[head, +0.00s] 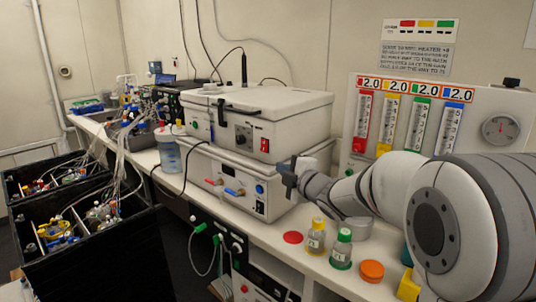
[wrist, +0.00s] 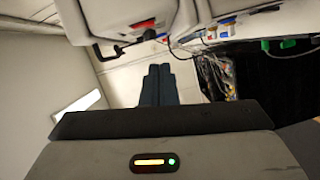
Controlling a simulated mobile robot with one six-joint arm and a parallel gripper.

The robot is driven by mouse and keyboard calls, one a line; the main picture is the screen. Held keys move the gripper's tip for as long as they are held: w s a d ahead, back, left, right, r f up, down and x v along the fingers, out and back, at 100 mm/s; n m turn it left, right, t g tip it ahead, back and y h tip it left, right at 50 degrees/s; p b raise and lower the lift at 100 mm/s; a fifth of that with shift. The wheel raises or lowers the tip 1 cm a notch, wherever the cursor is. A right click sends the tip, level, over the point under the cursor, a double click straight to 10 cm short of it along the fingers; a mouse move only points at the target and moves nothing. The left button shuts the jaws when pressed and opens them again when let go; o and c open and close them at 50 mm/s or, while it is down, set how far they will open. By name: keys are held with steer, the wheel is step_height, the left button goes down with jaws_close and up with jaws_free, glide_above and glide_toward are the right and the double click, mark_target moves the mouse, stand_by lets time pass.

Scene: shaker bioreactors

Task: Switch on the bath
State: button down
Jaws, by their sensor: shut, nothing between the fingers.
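A white lidded box (head: 255,115), which looks like the bath, stands on the bench in the head view. Its front has a dark knob (head: 243,135) and a red switch (head: 265,145); whether the switch is on is too small to tell. My gripper (head: 288,180) is shut and empty, just in front of the right end of these units, below and right of the red switch. In the wrist view its dark fingers (wrist: 160,70) lie together, with white housings at the top.
Yellow-capped (head: 316,236) and green-capped (head: 341,248) bottles and an orange lid (head: 372,270) stand on the bench below my arm. A flowmeter panel (head: 430,120) is behind my arm. Black crates (head: 90,235) with tubing stand at left.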

mark_target(264, 145)
steer(key=shift+a+r+n+y, duration=0.25)
steer(key=shift+a+n+y, duration=0.55)
steer(key=shift+a+n, duration=0.2)
steer(key=shift+w+a+f+p, duration=0.15)
steer(key=shift+w+a+p, duration=0.5)
steer(key=shift+w, duration=1.2)
steer(key=shift+w+a+f+p, duration=0.1)
steer(key=shift+w+a+p, duration=0.55)
steer(key=shift+w, duration=1.15)
steer(key=shift+w+a+f+p, duration=0.15)
steer(key=shift+w+a+p, duration=0.45)
steer(key=shift+w, duration=1.25)
steer(key=shift+f, duration=0.1)
